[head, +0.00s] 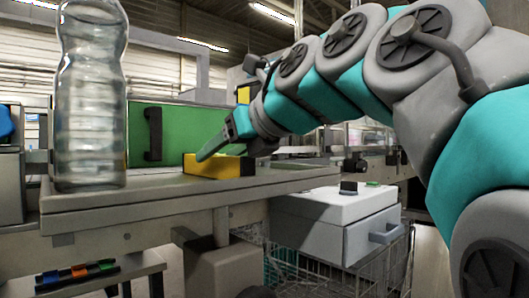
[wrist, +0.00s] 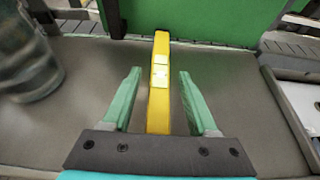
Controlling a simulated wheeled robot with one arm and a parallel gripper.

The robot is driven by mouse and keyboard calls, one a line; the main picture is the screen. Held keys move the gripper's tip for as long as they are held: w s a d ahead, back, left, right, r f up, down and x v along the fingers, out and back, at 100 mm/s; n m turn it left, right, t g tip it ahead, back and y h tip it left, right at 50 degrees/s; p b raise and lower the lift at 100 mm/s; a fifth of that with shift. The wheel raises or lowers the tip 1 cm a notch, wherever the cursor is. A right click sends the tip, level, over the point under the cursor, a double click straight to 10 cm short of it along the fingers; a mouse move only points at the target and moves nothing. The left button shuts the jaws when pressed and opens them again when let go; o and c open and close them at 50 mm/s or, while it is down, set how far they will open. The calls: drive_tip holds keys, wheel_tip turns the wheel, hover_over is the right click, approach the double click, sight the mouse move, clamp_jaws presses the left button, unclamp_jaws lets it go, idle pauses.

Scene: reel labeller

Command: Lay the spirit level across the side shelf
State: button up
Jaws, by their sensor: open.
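The spirit level (head: 220,169) is a yellow bar lying on the grey worktop, near its right end and in front of a green panel. In the wrist view the spirit level (wrist: 158,105) runs lengthwise between the two teal fingers, with a gap on either side. My gripper (head: 200,158) is open and reaches down over the level from the right; it also shows in the wrist view (wrist: 158,74). I cannot tell which surface is the side shelf.
A clear bottle (head: 92,100) stands upright on the worktop (head: 150,195) at left, also in the wrist view (wrist: 28,62). A grey drawer unit (head: 325,205), lower at right, carries a small dark item (head: 349,187). A low rack (head: 100,280) with coloured items is at lower left.

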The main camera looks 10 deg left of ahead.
drive_tip(key=shift+r, duration=0.25)
drive_tip(key=v, duration=1.2)
drive_tip(key=shift+b, duration=0.35)
drive_tip(key=shift+f, duration=0.1)
